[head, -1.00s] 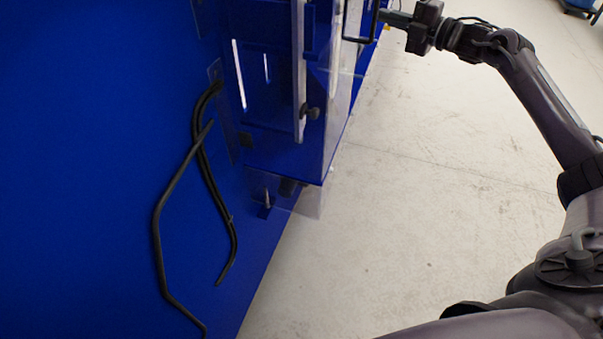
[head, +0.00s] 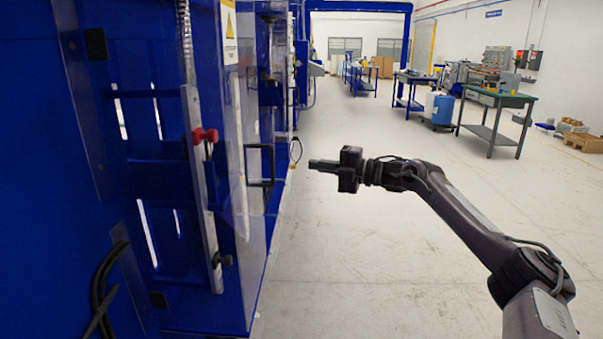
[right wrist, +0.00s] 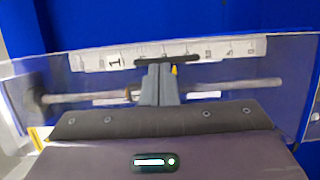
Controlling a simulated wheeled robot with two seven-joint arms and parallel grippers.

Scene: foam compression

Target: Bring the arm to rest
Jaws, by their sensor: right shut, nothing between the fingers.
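My right arm (head: 470,220) reaches in from the right in the head view, bent, with the forearm pointing left. My right gripper (head: 312,164) is shut and empty, held in the air a short way right of the blue machine's black door handle (head: 260,165), with a gap between them in the picture. In the right wrist view the closed grey fingers (right wrist: 160,85) stand in front of the machine's clear panel, with a ruler-like scale (right wrist: 200,53) and a metal rod (right wrist: 230,87) behind. My left gripper is out of view.
The blue machine (head: 40,120) fills the left side, with a clear door panel (head: 245,110) and a red knob (head: 205,135). Open pale floor (head: 350,290) lies to the right. A workbench (head: 497,100) and a blue barrel (head: 441,109) stand farther back.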

